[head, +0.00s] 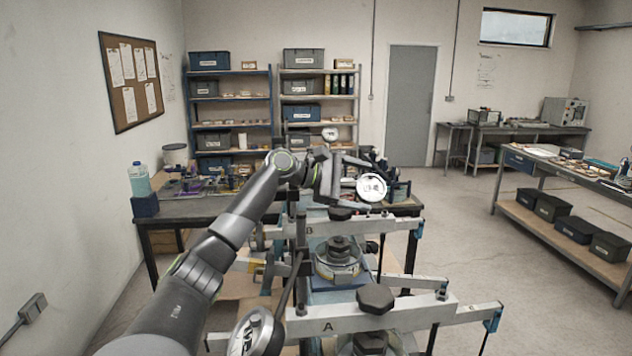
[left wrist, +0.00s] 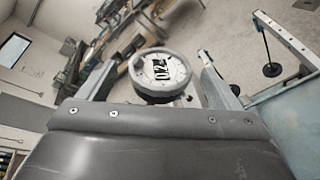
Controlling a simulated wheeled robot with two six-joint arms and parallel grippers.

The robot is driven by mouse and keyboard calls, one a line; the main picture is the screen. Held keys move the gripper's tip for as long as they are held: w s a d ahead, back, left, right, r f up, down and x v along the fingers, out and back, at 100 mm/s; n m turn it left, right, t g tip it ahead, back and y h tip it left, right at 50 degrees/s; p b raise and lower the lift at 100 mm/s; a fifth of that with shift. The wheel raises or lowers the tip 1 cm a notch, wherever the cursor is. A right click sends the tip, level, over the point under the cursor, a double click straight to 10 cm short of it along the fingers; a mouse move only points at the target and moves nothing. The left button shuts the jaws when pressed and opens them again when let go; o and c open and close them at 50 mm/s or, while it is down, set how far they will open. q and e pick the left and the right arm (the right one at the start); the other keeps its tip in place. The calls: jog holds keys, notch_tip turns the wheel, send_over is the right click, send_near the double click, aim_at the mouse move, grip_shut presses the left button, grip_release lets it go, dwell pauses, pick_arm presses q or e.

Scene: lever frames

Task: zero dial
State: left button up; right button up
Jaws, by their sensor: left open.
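A round white-faced dial gauge (head: 371,187) stands over the far lever frame, right at the fingers of my left gripper (head: 354,180). In the left wrist view the same dial (left wrist: 160,72) shows its face with dark markings, upside down or turned, too small to read surely. My left gripper is open, with its fingers on either side of the dial in that view; I cannot tell whether they touch it. A second dial (head: 257,333) sits at the lower left of the near frame, partly cut by the picture edge. My right gripper is not seen.
The near lever arm marked A (head: 400,318) and the arm marked B (head: 330,229) span the frames, with dark knobs (head: 375,298) on top. A dark workbench (head: 180,208) stands behind at left. A side bench (head: 560,180) stands at right, with clear floor before it.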

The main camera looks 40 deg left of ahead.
pick_arm(q)
jog(key=b+v, duration=0.6)
jog(key=v, duration=0.8)
jog(key=shift+a+b, duration=0.2)
jog(key=shift+b, duration=0.15)
jog(key=shift+r, duration=0.1)
